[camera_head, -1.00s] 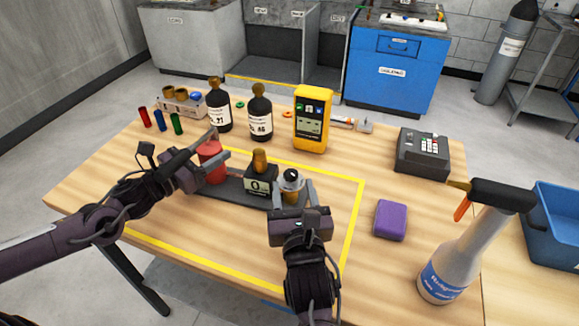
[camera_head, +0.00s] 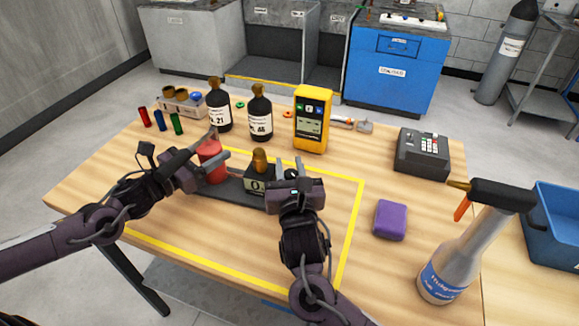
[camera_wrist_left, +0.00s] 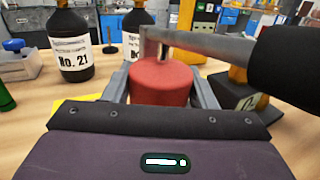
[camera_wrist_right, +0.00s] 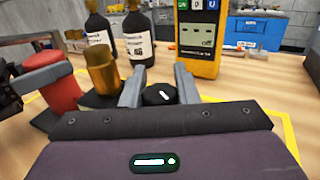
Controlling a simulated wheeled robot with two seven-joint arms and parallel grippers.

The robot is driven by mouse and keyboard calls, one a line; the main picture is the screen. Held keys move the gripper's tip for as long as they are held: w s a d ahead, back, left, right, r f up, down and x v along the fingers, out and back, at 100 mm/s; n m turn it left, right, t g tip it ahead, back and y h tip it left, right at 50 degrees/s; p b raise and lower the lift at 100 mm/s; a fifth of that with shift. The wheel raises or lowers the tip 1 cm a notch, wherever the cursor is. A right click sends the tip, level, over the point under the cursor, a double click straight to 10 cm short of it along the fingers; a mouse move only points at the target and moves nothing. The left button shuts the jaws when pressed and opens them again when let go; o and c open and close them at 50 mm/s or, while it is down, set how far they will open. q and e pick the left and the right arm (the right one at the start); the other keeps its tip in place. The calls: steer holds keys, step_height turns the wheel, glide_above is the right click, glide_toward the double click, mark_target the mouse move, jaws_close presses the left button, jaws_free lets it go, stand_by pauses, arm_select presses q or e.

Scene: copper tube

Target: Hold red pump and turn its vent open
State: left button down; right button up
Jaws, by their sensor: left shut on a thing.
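The red pump (camera_head: 211,160) is a red cylinder at the left end of a dark base plate (camera_head: 228,194). My left gripper (camera_head: 218,152) is shut on it, with a finger on each side; it also fills the middle of the left wrist view (camera_wrist_left: 161,83). My right gripper (camera_head: 290,165) is at the plate's right end and hides the silver part there in the head view. In the right wrist view, its fingers (camera_wrist_right: 160,82) stand either side of a black knob (camera_wrist_right: 157,95) with a white mark. I cannot tell whether both fingers touch it.
An amber-topped block (camera_head: 260,178) stands between my grippers on the plate. Behind are two dark bottles (camera_head: 260,115) and a yellow meter (camera_head: 314,118). A purple block (camera_head: 390,219) and a spray bottle (camera_head: 450,265) stand to the right. Yellow tape frames the work area.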

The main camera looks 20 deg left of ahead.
steer(key=c, duration=0.4)
steer(key=shift+o, duration=0.2)
steer(key=shift+r+n+y, duration=0.1)
steer(key=shift+n+y, duration=0.3)
steer(key=shift+s+a+n+g+y, duration=0.15)
steer(key=shift+n+g+y, duration=0.3)
steer(key=shift+y, duration=0.25)
steer(key=o, duration=1)
steer(key=shift+c, duration=0.2)
steer(key=v, duration=1.2)
